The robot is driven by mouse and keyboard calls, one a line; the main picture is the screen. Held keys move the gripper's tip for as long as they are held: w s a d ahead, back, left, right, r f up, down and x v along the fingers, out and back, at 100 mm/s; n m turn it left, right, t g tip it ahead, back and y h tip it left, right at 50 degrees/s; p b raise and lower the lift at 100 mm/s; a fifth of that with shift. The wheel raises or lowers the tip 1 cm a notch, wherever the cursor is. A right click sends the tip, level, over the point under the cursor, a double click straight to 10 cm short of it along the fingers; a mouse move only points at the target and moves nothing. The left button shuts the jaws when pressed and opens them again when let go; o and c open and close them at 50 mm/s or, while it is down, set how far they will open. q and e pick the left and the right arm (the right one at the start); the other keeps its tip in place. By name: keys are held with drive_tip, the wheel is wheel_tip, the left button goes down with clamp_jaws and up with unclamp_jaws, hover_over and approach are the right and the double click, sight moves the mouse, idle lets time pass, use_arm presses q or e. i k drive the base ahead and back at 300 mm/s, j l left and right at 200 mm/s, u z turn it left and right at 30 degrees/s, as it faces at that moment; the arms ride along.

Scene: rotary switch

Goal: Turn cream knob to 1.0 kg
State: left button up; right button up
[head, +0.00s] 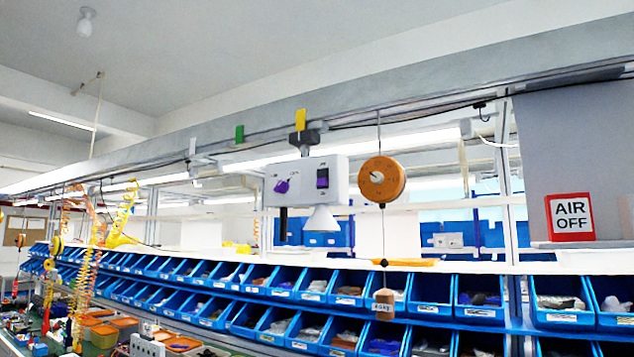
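An orange round balancer (381,180) hangs from the overhead rail on a thin line, right of the picture's middle. A small pale spot with a dark mark shows at its centre; I cannot tell if it is the cream knob, and no scale reading is legible. A small brown block (384,303) with an unreadable label hangs on a line below it. No knob is clearly cream. Neither of my grippers shows in the view.
Long rows of blue parts bins (432,296) run below. A red and white "AIR OFF" block (570,217) stands at right. Yellow coiled hoses (88,275) hang at left. A cluttered bench, with a white box (147,346), lies at lower left.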

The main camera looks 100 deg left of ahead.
sight(376, 177)
drive_tip(key=u, duration=3.1)
